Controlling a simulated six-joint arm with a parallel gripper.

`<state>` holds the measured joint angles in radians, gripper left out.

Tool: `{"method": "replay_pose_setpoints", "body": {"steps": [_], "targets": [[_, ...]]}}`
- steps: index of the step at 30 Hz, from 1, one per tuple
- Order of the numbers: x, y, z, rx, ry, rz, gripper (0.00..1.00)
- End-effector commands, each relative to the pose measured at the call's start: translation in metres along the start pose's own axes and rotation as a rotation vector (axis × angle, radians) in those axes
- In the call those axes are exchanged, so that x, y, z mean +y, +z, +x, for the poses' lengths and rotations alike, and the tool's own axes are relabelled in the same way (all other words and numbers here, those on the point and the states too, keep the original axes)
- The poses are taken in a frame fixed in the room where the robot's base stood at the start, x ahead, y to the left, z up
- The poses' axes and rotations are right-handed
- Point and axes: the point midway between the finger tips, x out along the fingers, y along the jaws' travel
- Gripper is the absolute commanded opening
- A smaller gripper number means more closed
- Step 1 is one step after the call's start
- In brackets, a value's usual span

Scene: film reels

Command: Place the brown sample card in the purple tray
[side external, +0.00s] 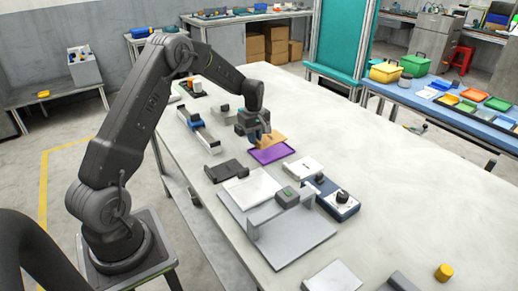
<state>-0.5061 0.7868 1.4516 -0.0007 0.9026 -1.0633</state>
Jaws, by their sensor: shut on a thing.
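The brown sample card (272,140) is an orange-brown flat piece in the side external view. My gripper (262,138) is shut on it and holds it tilted at the far part of the table. The purple tray (266,157) lies flat on the table, directly below and in front of the card in the picture. The card overlaps the tray's far edge in this view. I cannot tell whether card and tray touch. The fingers partly hide the card's left side.
A black block (226,171) and a white block (303,168) stand near the tray. A grey stand (285,205) on a plate and a blue device (332,199) are closer to the camera. The table's right side (410,190) is mostly clear.

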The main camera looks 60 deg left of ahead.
Motion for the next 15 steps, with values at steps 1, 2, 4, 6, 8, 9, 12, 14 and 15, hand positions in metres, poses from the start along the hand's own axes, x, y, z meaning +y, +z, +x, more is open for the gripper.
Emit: {"method": "replay_pose_setpoints", "body": {"steps": [1, 2, 4, 6, 8, 9, 12, 14, 15], "targets": [[0.006, 0.004, 0.004, 0.000, 0.000, 0.002, 0.00], [0.008, 0.006, 0.006, 0.000, 0.000, 0.001, 0.00], [0.011, 0.008, 0.008, 0.000, 0.000, 0.000, 0.00], [0.012, 0.009, 0.010, 0.000, 0.000, -0.001, 0.00], [0.012, 0.009, 0.015, 0.000, -0.001, -0.001, 0.00], [0.012, 0.009, 0.019, -0.001, -0.002, -0.001, 0.00], [0.011, 0.009, 0.034, -0.001, -0.003, -0.001, 0.00], [0.011, 0.009, 0.043, -0.001, -0.002, -0.001, 0.00], [0.011, 0.009, 0.046, 0.000, -0.001, -0.001, 0.00]]}}
